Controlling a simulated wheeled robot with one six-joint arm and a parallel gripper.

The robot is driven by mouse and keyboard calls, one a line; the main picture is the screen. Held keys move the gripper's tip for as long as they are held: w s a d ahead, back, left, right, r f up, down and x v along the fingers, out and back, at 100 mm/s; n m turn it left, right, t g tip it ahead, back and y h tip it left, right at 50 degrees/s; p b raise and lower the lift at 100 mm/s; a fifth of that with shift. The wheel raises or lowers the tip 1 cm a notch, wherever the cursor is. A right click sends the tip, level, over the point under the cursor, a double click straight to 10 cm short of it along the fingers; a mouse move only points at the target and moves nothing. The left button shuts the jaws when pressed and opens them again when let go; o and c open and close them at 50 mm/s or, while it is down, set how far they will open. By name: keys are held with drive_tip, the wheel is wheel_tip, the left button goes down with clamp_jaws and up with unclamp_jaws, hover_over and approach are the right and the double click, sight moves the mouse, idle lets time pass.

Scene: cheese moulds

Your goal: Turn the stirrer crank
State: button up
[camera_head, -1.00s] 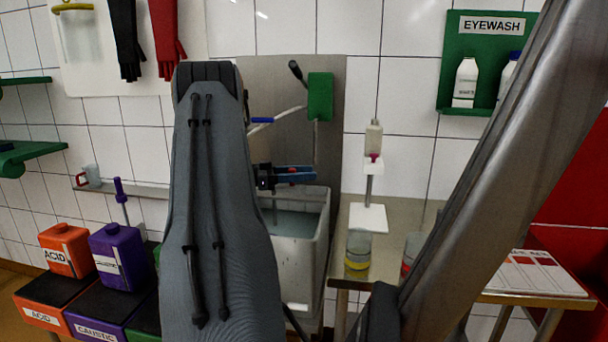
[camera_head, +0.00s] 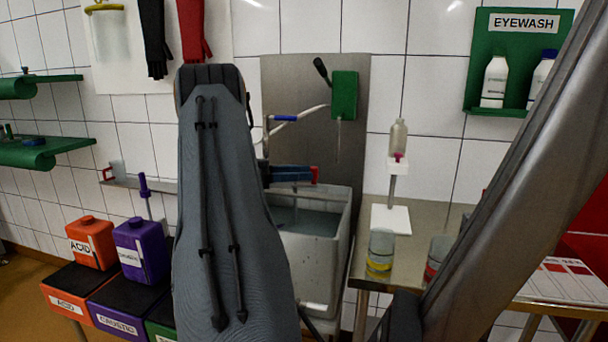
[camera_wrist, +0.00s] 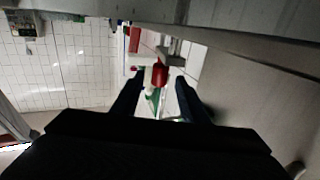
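My gripper (camera_head: 290,173) points right, above the back left part of a grey tank (camera_head: 318,235) holding liquid. My arm hides its rear part. In the wrist view its two dark fingers (camera_wrist: 158,90) stand apart, with a gap between them. A small red piece (camera_head: 315,174) shows at the fingertips; a red piece (camera_wrist: 158,73) with white beside it also shows between and beyond the fingers, not clearly touching either. I cannot tell if it is the crank. Behind, on a steel panel (camera_head: 300,80), are a bent pale rod with a blue sleeve (camera_head: 285,118) and a green box (camera_head: 344,95) with a black-knobbed lever (camera_head: 320,68).
A steel table (camera_head: 440,225) right of the tank carries a stand with a bottle (camera_head: 397,135) and a jar with a yellow band (camera_head: 380,253). Orange (camera_head: 90,242) and purple (camera_head: 142,250) canisters stand at left. A wall rail (camera_head: 140,182) runs behind.

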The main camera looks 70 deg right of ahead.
drive_tip(key=shift+s+a+r+n+t+h+p, duration=0.1)
drive_tip(key=shift+s+r+n+t+h+p, duration=0.15)
drive_tip(key=shift+h+p, duration=0.25)
drive_tip(key=shift+r+n+t+h+p, duration=0.1)
drive_tip(key=shift+n+t+h+p, duration=0.15)
drive_tip(key=shift+n+h+p, duration=0.25)
drive_tip(key=shift+s+a+r+n+t+h+p, duration=0.15)
drive_tip(key=shift+n+t+h+p, duration=0.2)
drive_tip(key=shift+h, duration=0.25)
drive_tip(key=shift+s+a+f+n+t+h+p, duration=0.1)
drive_tip(key=shift+a+f+n+t+h+p, duration=0.15)
drive_tip(key=shift+n+t+h+p, duration=0.35)
drive_tip(key=p+x, duration=0.1)
drive_tip(key=x, duration=0.6)
drive_tip(key=shift+s+d+f+p, duration=0.15)
drive_tip(key=shift+d+p, duration=0.15)
drive_tip(key=shift+d, duration=0.05)
clamp_jaws()
